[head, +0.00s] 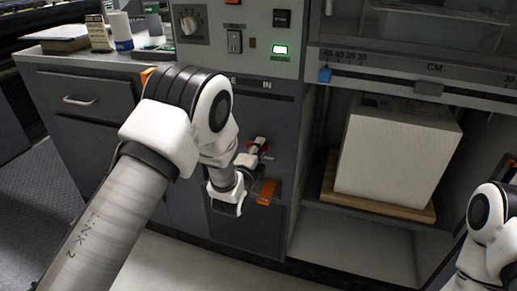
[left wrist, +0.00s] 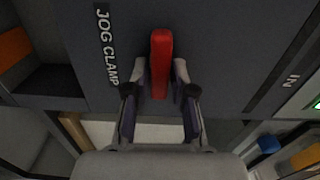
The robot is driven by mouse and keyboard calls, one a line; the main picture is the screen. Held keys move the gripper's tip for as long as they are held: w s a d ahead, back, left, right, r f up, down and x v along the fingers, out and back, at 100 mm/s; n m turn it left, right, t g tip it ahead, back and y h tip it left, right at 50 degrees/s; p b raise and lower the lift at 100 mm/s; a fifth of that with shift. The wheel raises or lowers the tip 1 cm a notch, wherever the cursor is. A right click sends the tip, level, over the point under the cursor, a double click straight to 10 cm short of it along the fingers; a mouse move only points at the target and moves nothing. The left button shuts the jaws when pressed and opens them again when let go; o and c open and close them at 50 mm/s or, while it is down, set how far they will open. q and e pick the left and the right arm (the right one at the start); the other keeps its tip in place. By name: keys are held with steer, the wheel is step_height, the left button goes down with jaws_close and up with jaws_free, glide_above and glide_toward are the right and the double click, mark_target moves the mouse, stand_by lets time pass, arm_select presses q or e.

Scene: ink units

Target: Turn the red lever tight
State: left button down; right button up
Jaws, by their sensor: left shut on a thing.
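The red lever (left wrist: 161,48) stands out from a dark grey panel, beside the printed words JOG CLAMP, in the left wrist view. My left gripper (left wrist: 160,82) is shut on the lever, with one finger on each side of its lower part. The lever's upper end shows free beyond the fingertips. In the head view my left gripper (head: 256,153) is at the front of the dark panel, and only small red bits show around its fingers. My right arm shows at the right edge of the head view, but its gripper is out of frame.
An orange handle (head: 267,192) sits just below my left gripper. A control panel with a dial (head: 189,25) and a green display (head: 280,50) is above. A white paper block (head: 395,155) on a wooden board fills the shelf to the right. A drawer cabinet (head: 80,100) is left.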

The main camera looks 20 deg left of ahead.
arm_select(q)
steer(key=shift+m, duration=0.3)
steer(key=c, duration=1.1)
jaws_free()
steer(key=s, duration=1.2)
steer(key=shift+a, duration=0.2)
steer(key=shift+f, duration=0.1)
